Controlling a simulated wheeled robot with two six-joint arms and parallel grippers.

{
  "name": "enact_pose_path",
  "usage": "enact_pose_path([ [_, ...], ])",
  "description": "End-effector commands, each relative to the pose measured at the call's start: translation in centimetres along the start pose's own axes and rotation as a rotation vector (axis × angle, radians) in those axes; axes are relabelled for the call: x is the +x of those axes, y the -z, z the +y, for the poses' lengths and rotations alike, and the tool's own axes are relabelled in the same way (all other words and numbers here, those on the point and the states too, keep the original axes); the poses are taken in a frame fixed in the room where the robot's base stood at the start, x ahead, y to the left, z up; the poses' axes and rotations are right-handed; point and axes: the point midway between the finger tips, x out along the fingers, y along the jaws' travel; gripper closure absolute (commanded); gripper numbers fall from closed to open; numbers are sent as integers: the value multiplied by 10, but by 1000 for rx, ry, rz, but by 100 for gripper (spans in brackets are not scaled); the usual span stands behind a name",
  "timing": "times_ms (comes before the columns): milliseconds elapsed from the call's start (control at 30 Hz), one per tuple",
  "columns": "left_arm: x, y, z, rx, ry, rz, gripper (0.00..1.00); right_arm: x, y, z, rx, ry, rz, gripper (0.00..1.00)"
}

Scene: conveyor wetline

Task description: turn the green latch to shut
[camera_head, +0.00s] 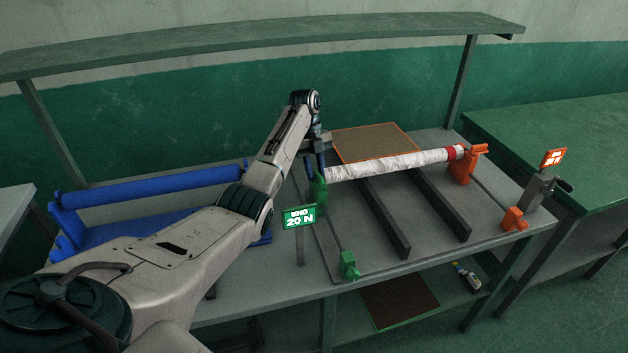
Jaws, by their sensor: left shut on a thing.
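My left gripper (316,160) is at the left end of a long white roller (388,164), beside a green bracket (320,190). Its jaws are shut on the green latch at the top of that bracket; the gripper hides most of the latch, so its angle cannot be told. The roller's right end has a red band and sits at an orange bracket (463,166). A green sign reading "END 20 N" (299,216) stands in front of the green bracket. My right gripper is not in view.
A blue roller (155,186) on a blue stand is at the left. A small green block (349,265) is at the bench's front edge, an orange one (514,219) at the right. Two dark rails (385,220) cross the bench. A shelf (250,45) hangs above.

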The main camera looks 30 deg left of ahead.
Motion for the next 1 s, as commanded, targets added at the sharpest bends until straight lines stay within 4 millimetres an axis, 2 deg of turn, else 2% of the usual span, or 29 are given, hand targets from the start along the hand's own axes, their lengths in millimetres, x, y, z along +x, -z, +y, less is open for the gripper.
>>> enact_pose_path([
  [200,-1,1,-3,170,-53,2,98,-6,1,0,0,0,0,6],
  [233,0,1,-3,179,-56,1,74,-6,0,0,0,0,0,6],
  [300,1,0,-3,174,-54,0,65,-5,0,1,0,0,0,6],
  [567,-1,0,-3,172,-53,0,65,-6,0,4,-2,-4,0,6],
  [1000,-43,1,-5,171,-52,-1,65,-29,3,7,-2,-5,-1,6],
])
